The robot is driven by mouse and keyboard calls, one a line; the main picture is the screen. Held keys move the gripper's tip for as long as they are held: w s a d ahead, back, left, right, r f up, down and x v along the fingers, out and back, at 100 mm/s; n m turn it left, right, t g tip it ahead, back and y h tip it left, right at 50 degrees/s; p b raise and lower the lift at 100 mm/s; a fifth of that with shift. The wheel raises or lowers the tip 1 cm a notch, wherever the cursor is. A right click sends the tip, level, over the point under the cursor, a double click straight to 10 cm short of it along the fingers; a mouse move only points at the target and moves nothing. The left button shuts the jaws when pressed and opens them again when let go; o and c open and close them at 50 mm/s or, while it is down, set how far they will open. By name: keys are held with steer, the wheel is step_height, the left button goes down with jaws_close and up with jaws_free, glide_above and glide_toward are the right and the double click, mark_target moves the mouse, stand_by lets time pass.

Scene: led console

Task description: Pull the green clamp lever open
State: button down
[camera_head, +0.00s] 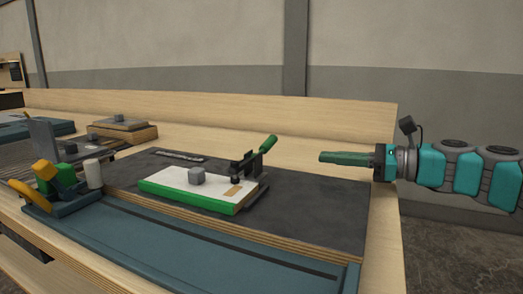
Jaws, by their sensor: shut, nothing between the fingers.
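The clamp (244,165) is a dark metal piece at the right end of a white-topped board with a green edge (187,199). Its green lever (268,144) points up and to the right. My gripper (321,157) has green fingers, points left and hangs above the right part of the dark mat. It is shut and empty. In the picture it is to the right of the lever, with a visible gap between them. How far apart they are in depth I cannot tell.
The dark mat (310,205) lies on a wooden bench with a raised back board (230,112). A grey block (197,175) sits on the white board. A blue tray (215,240) runs along the front. Yellow, green and white pieces (62,176) stand at the left.

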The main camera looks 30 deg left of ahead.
mark_target(266, 148)
steer(key=a, duration=0.7)
steer(key=s+a, duration=0.1)
steer(key=a, duration=0.2)
steer(key=shift+a+f+p, duration=0.3)
steer(key=shift+a+f, duration=0.05)
steer(key=shift+a, duration=0.05)
steer(key=shift+r+n+b, duration=0.25)
steer(key=shift+n+b, duration=0.15)
steer(key=shift+n, duration=0.4)
